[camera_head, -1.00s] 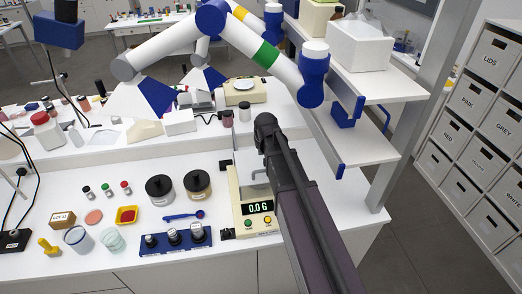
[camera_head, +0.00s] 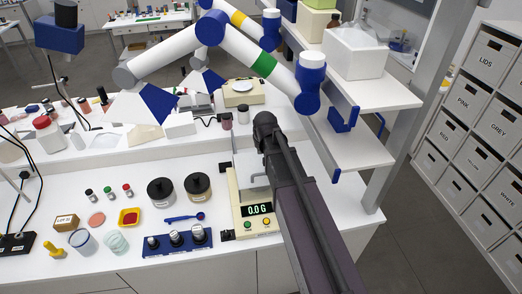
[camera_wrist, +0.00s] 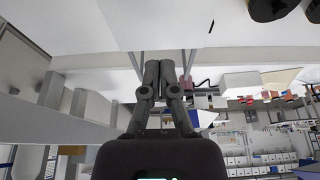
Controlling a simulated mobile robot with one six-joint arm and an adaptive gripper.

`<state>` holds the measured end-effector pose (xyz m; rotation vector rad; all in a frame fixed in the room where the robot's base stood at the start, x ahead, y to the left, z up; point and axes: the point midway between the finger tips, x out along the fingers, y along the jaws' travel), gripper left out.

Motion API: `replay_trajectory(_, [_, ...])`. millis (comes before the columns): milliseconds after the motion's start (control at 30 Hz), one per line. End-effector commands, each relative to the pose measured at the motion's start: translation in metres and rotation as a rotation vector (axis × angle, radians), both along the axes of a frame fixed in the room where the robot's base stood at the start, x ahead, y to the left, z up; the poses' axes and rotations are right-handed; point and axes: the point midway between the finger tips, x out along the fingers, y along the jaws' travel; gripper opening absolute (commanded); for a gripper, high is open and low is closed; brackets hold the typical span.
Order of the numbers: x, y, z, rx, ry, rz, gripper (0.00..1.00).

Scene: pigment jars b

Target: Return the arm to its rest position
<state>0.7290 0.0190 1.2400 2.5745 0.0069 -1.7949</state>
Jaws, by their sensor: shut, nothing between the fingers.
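My dark arm (camera_head: 305,205) reaches from the lower right of the head view up past the right side of the balance. Its far end stands in front of the back of the bench, and the fingers are not clear there. In the wrist view my gripper (camera_wrist: 166,64) has its two dark fingers together at the tips, with nothing between them. The balance (camera_head: 256,225) reads 0.0 and its pan is partly hidden by the arm.
A shelf unit (camera_head: 350,150) stands close to the right of my arm, with a white box (camera_head: 356,52) on top. A white and blue jointed arm (camera_head: 245,52) hangs beyond. Two dark-lidded jars (camera_head: 198,187) and a blue weight rack (camera_head: 177,241) stand left of the balance.

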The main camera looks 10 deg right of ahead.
Motion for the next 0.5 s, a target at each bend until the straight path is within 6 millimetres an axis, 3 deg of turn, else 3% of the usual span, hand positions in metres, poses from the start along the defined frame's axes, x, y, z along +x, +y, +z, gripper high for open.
replay_trajectory(267, [0.000, 0.000, 0.000, 0.000, 0.000, 0.000, 0.00])
replay_trajectory(500, [-0.013, -0.002, -0.019, -0.001, 0.022, -0.001, 0.00])
